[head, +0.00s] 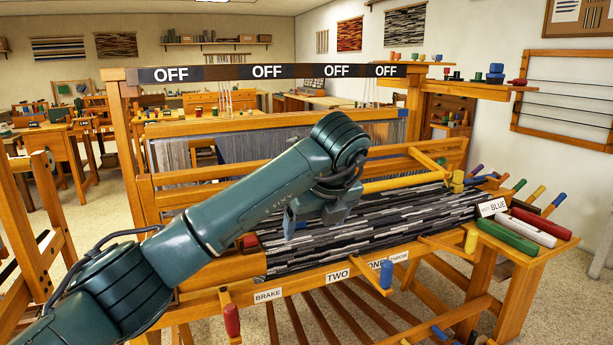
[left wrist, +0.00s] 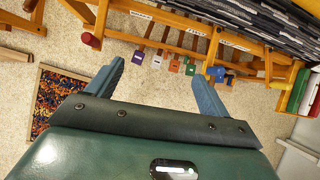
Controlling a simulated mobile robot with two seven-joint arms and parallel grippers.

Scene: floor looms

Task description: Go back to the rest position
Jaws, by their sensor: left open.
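My left arm reaches in from the lower left of the head view, across the front of the wooden floor loom (head: 420,245). My left gripper (head: 308,218) hangs in front of the dark striped cloth (head: 370,218); I cannot tell its exact distance from the cloth. In the left wrist view the left gripper (left wrist: 159,76) has its two blue-grey fingers spread wide, with only the floor and treadles showing between them. It holds nothing. My right gripper is in neither view.
On the loom's front are a red handle (head: 231,320) by the BRAKE label, a blue handle (head: 386,275) and a yellow handle (head: 471,241). Coloured rods (head: 540,222) lie at the right end. A patterned rug (left wrist: 58,97) lies on the floor. A wooden frame (head: 30,235) stands left.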

